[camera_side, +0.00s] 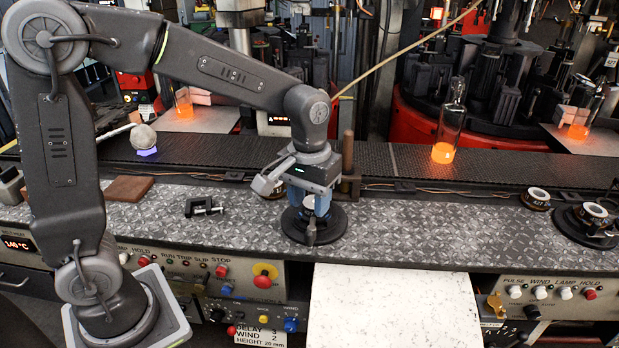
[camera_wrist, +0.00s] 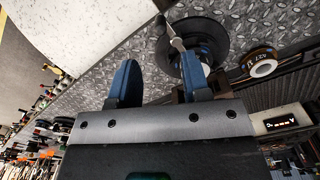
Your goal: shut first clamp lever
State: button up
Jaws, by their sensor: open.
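A round black clamp base (camera_side: 333,228) stands on the diamond-plate bench beneath my gripper (camera_side: 308,200). Its short grey lever (camera_side: 311,233) points toward the bench's front edge in the side view. In the wrist view the lever (camera_wrist: 174,35) runs across the black disc (camera_wrist: 218,32), with a dark knob at its outer end. My gripper (camera_wrist: 158,72) has its two blue fingers well apart and nothing between them. The right-hand finger overlaps the clamp; the left-hand one is over bare plate. The clamp's middle is partly hidden by the fingers. I cannot tell whether they touch it.
A second clamp base (camera_side: 597,236) with a ring is at the far right, beside a loose numbered ring (camera_side: 536,198). A small black clamp (camera_side: 204,206) lies left of my gripper. A glowing glass bottle (camera_side: 447,130) stands on the conveyor behind. The plate right of my gripper is clear.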

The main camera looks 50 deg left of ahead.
notch_tip(320, 180, up, 5)
jog(key=shift+f, duration=0.1)
dwell(0.5)
jog(key=s+a+r+m+t, duration=0.1)
jog(key=s+m+t, duration=0.1)
jog(key=s, duration=0.5)
jog(key=s+a+m+t, duration=0.1)
jog(key=s+a+t, duration=0.1)
jog(key=s, duration=0.6)
jog(key=shift+a+r+m+t, duration=0.3)
jog(key=shift+r+m+t, duration=0.1)
jog(key=shift+t, duration=0.4)
